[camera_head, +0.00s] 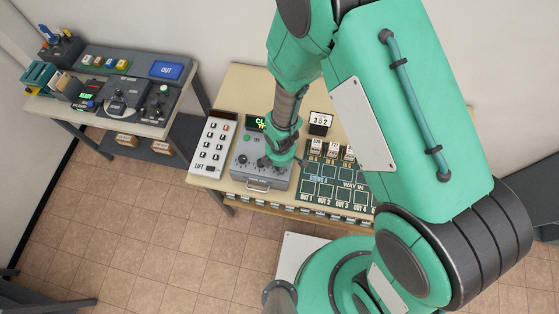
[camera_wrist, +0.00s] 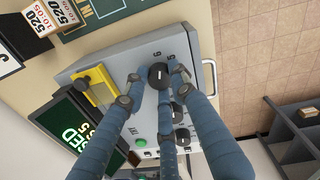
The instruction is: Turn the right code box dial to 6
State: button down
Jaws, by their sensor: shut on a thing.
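The grey code box (camera_head: 262,178) stands on the table in the head view, with a handle on its front. In the wrist view its face (camera_wrist: 120,65) carries a row of black dials. My gripper (camera_wrist: 158,82) has its blue fingers closed around the right dial (camera_wrist: 158,74), the topmost one there. Figures, among them a 6, are printed beside that dial; its exact setting is not clear. A middle dial (camera_wrist: 178,108) and a left dial (camera_wrist: 182,135) show partly behind the fingers. In the head view my gripper (camera_head: 279,158) hides part of the box's face.
The box also carries a green button (camera_wrist: 140,142) and a yellow plate (camera_wrist: 97,88) with a black knob. Its display (camera_wrist: 80,125) is lit. A white LIFT keypad (camera_head: 212,143) stands close left, and the WAY IN board (camera_head: 335,188) close right.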

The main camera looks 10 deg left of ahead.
jog(key=shift+n+p, duration=0.55)
jog(key=shift+n, duration=0.05)
jog(key=c, duration=1.4)
grip_release()
jog(key=shift+d, duration=0.1)
jog(key=shift+c, duration=0.2)
jog(key=shift+r, duration=0.1)
jog(key=shift+r, duration=0.85)
notch_tip(320, 180, up, 10)
jog(key=shift+s+d, duration=0.15)
jog(key=shift+s, duration=0.2)
jog(key=shift+w, duration=0.1)
